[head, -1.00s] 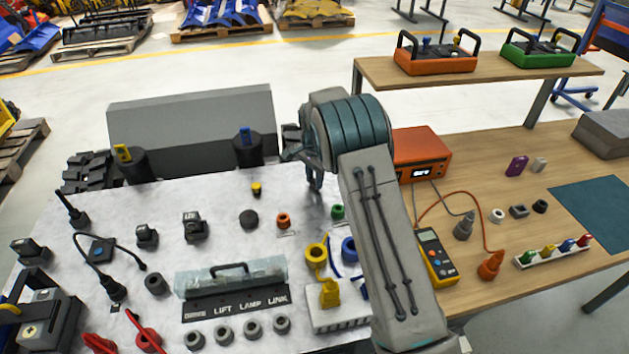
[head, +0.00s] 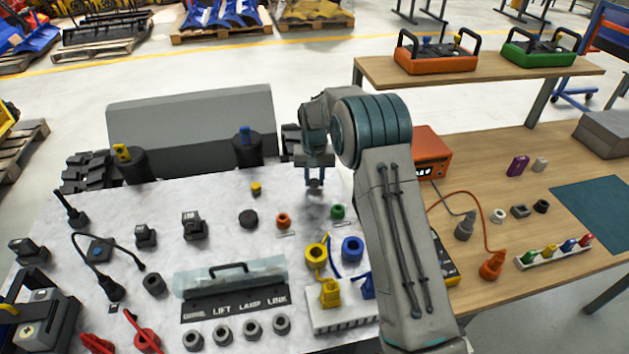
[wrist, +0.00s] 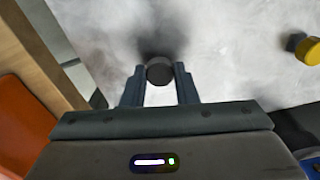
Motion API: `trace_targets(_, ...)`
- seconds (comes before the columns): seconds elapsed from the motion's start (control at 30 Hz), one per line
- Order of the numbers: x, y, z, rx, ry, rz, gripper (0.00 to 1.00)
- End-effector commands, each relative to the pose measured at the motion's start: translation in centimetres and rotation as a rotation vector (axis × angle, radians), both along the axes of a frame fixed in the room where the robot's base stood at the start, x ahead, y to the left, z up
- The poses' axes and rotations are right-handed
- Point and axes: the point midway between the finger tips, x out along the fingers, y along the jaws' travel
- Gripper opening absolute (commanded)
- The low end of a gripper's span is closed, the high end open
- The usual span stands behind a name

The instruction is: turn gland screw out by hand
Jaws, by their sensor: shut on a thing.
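My gripper (head: 314,184) points down over the back right part of the pale panel (head: 215,240). In the wrist view, my gripper (wrist: 160,78) is shut on a dark round screw or cap (wrist: 159,71), one fingertip on each side. This looks like the gland screw, and only its round end shows. A soft shadow lies on the panel near it, so it seems to be above the surface, with nothing seen touching it below. In the head view the held piece (head: 315,185) is small and mostly merged with the fingers.
A yellow-topped piece (head: 256,188), a black knob (head: 248,218), an orange ring (head: 283,220) and a green piece (head: 338,211) stand near my gripper. An orange box (head: 434,147) stands on the wooden table right of my arm.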

Motion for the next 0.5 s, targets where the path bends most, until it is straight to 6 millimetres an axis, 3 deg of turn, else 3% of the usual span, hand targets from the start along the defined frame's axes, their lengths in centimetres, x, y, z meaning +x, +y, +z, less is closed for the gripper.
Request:
trace_targets(0.17,-0.05,-0.02,-0.09,0.000,0.002,0.049,0.10)
trace_targets(0.5,-0.07,-0.04,-0.07,0.001,0.003,0.478,0.10)
